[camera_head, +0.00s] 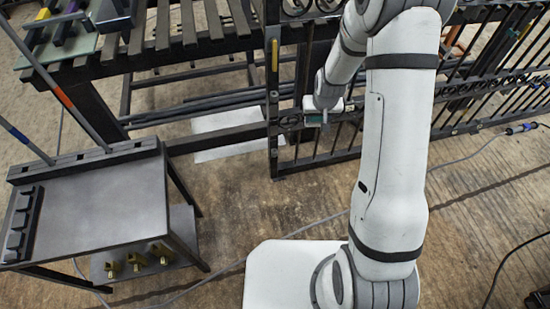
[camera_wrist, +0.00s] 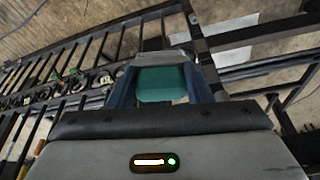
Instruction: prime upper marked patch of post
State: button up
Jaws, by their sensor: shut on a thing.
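The dark upright post (camera_head: 272,115) stands at the near end of the barred gate in the head view. A yellow patch (camera_head: 275,55) shows on its upper part, and a small pale spot (camera_head: 281,140) shows lower down. My gripper (camera_head: 318,112) is just right of the post, at about mid height. In the wrist view its blue fingers (camera_wrist: 160,88) are shut on a teal block (camera_wrist: 160,80) with a grey far end. The block looks apart from the yellow patch; whether it touches the post or bars is hidden.
The scrolled gate bars (camera_head: 470,95) run to the right behind my arm. A slatted bench (camera_head: 175,42) stands at back left. A grey cart (camera_head: 100,205) with leaning rods stands at left, brass-coloured pieces (camera_head: 160,252) below. A white sheet (camera_head: 225,135) and cables lie on the floor.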

aim_at(311, 122)
jog(key=shift+t, duration=0.9)
jog(key=f+b, duration=0.1)
jog(key=w+a+f+b, duration=0.1)
jog(key=f+b, duration=0.2)
jog(key=shift+w+a+f, duration=0.1)
jog(key=shift+w+a, duration=0.2)
jog(key=w+a+f+n+t+y+b, duration=0.15)
jog(key=a+f+t+b, duration=0.6)
jog(key=b, duration=0.95)
jog(key=w+a+f+n+t+y+b, duration=0.1)
jog(key=a+f+t+y+b, duration=0.3)
jog(key=f+b, duration=1.05)
jog(key=w+a+r+b, duration=0.2)
jog(key=w+r+b, duration=0.1)
jog(key=w, duration=0.1)
jog(key=shift+w+r+t+h, duration=0.2)
jog(key=shift+w+t+h, duration=0.15)
jog(key=shift+x, duration=1.1)
